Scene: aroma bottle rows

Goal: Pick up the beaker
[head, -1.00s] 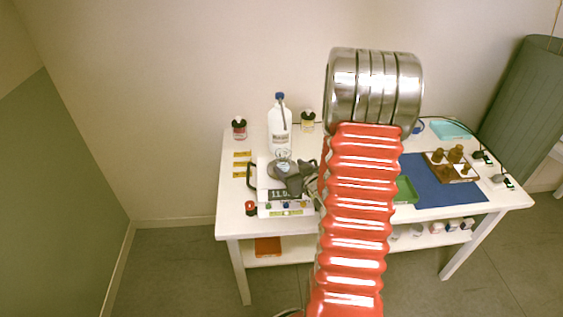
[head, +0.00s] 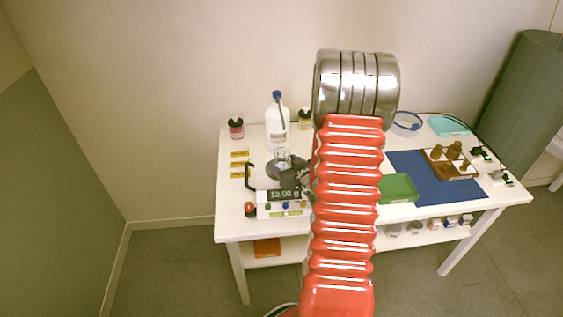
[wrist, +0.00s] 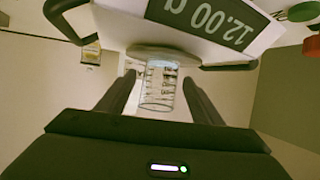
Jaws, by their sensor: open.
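The beaker (wrist: 158,88) is clear glass with dark markings, and in the wrist view it shows between my two fingers. In the head view the beaker (head: 283,156) stands on the round grey pan (head: 276,169) of a white scale (head: 264,197). The scale's display reads 12.00 g. My gripper (wrist: 158,98) is open, with a dark finger on each side of the beaker. Whether the fingers touch the glass cannot be told. In the head view my gripper (head: 298,176) is at the right side of the pan, partly hidden by my arm.
A white bottle with a blue cap (head: 277,125) stands behind the scale. A small jar (head: 236,129) is at the back left. A green tray (head: 397,188), a blue mat (head: 440,197) and a wooden tray with brown bottles (head: 451,163) are to the right.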

